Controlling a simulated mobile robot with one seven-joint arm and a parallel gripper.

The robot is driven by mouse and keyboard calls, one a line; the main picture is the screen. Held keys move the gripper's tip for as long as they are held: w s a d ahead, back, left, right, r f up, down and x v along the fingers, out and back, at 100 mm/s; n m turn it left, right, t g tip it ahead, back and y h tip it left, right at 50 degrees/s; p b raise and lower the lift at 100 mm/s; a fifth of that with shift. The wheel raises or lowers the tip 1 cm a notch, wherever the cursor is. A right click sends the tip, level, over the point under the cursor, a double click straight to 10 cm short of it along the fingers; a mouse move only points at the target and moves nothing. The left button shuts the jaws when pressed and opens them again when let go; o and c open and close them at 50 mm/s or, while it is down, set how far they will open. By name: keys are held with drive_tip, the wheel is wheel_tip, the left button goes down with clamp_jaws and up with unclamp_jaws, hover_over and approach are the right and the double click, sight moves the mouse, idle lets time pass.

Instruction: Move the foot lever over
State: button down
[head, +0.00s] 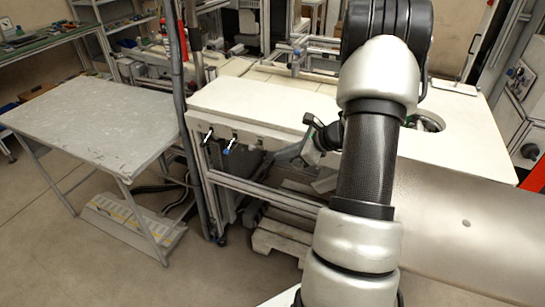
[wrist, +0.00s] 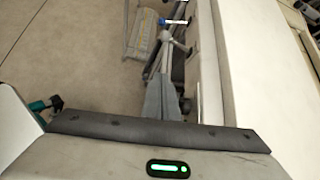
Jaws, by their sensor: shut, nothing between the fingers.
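Two small levers stick out from the front edge of the white bench (head: 262,103) in the head view: a black one (head: 207,136) and one with a blue tip (head: 230,147). The blue-tipped lever also shows near the top of the wrist view (wrist: 174,21). I cannot tell which of these, if either, is the foot lever. My gripper (head: 308,157) is shut and empty beside the bench front, right of the levers and apart from them. My arm hides part of the bench behind it.
A grey worn table (head: 95,120) stands at the left, with a yellow-and-grey piece (head: 130,222) on the floor beneath. A dark vertical post (head: 178,100) stands between table and bench. A wooden pallet (head: 275,238) lies under the bench. A metal sheet (head: 470,240) is at the right.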

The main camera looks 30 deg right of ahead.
drive_tip(key=shift+d+v, duration=0.1)
drive_tip(key=shift+v, duration=1.3)
drive_tip(key=shift+d+v, duration=0.15)
drive_tip(key=shift+v, duration=1.2)
drive_tip(key=shift+w, duration=0.15)
